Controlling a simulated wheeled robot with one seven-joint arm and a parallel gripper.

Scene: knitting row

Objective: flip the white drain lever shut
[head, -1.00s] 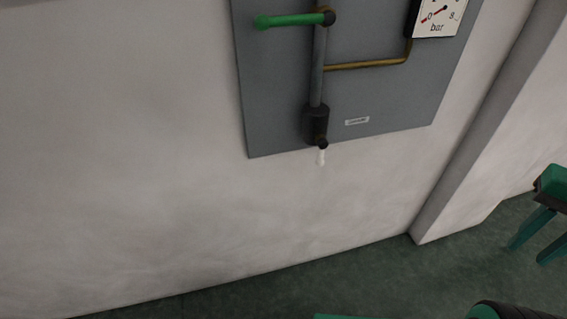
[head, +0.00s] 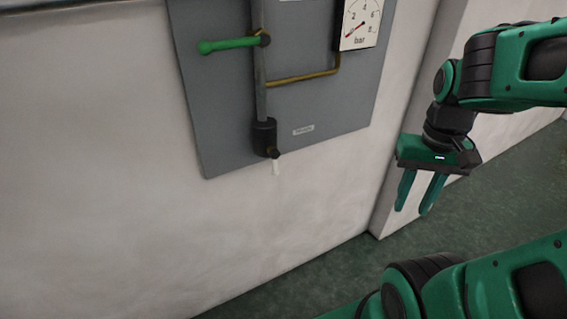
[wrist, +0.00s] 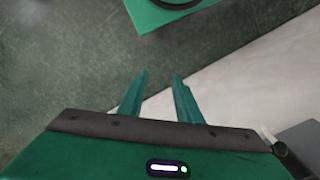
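The white drain lever (head: 276,168) is small and points down from a dark fitting (head: 265,138) at the bottom of a grey pipe on the wall panel. In the wrist view, a small pale piece at the right edge beside a dark knob looks like the lever (wrist: 267,134). My gripper (head: 413,211) hangs to the right of the lever, well apart from it, with its fingers pointing down. It also shows in the wrist view (wrist: 160,76); its two fingers are apart with nothing between them.
A green lever (head: 228,45) sticks out left from the pipe above. A brass tube (head: 305,77) runs to a bar gauge (head: 361,22) on the grey panel (head: 215,120). A wall pillar (head: 400,160) stands behind my gripper. The wall left of the panel is bare.

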